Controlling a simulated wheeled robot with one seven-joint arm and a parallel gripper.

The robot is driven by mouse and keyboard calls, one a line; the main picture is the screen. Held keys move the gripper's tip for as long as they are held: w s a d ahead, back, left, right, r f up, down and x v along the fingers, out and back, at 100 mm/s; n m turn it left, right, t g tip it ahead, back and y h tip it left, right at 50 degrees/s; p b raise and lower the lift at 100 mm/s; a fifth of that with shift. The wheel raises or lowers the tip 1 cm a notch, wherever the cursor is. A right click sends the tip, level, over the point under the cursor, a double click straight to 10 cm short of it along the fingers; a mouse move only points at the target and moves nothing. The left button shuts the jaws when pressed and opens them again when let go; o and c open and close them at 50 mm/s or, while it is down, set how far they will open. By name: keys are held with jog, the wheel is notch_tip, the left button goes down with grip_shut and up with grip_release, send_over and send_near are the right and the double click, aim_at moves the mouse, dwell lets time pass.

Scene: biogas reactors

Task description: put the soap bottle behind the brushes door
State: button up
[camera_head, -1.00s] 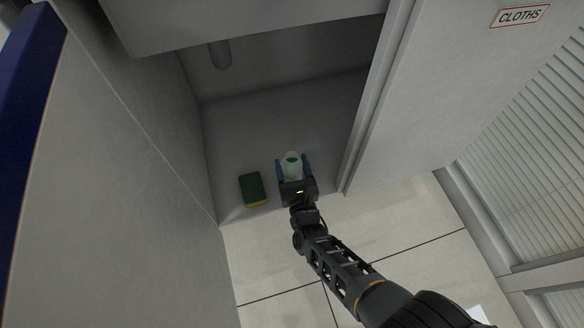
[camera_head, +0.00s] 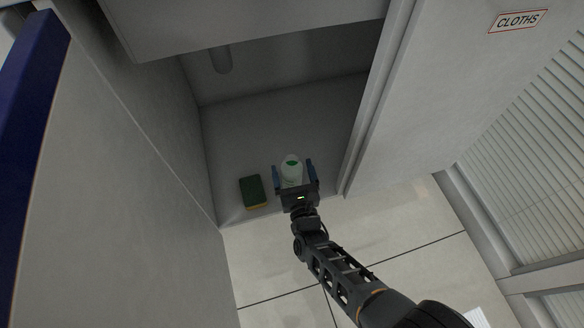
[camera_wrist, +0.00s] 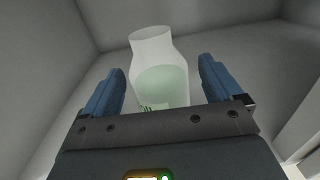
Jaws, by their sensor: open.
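The soap bottle (camera_head: 291,169) is whitish and see-through with green in it, and stands on the floor of an open cupboard compartment. In the wrist view the bottle (camera_wrist: 160,72) stands between the two blue fingers, with clear gaps on both sides. My gripper (camera_head: 293,170) is open around the bottle and does not touch it with either finger, as far as I can see; it also shows in the wrist view (camera_wrist: 160,85). The bottle's lower part is hidden by the gripper body in the wrist view. No brushes label is in view.
A green and yellow sponge (camera_head: 253,191) lies left of the bottle near the compartment's front edge. A door panel labelled CLOTHS (camera_head: 518,20) stands at right. A grey pipe (camera_head: 221,60) hangs at the compartment's back. A grey panel with a blue edge (camera_head: 28,100) stands at left.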

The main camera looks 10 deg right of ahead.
jog(key=s+d+p, duration=0.1)
jog(key=s+p, duration=0.1)
jog(key=s, duration=0.9)
jog(key=shift+d, duration=0.2)
jog(key=s+d+r+n+g, duration=0.1)
jog(key=s+d+r+n, duration=0.35)
jog(key=s+n, duration=0.45)
jog(key=s+d+r+n, duration=0.45)
jog(key=s+n, duration=0.25)
jog(key=s, duration=0.4)
jog(key=s+d+r+n, duration=0.2)
jog(key=s+r+n, duration=0.1)
jog(key=r+n, duration=0.3)
jog(key=s+d+r+n+g+h, duration=0.1)
jog(key=s+r+n, duration=0.3)
jog(key=r, duration=0.6)
jog(key=s+d+r+n+g+h, duration=0.1)
jog(key=s+d+r+n, duration=0.2)
jog(key=r+n, duration=0.5)
jog(key=shift+s+d+r+n, duration=0.3)
jog(key=shift+s+d+r, duration=0.1)
jog(key=shift+s+r, duration=0.2)
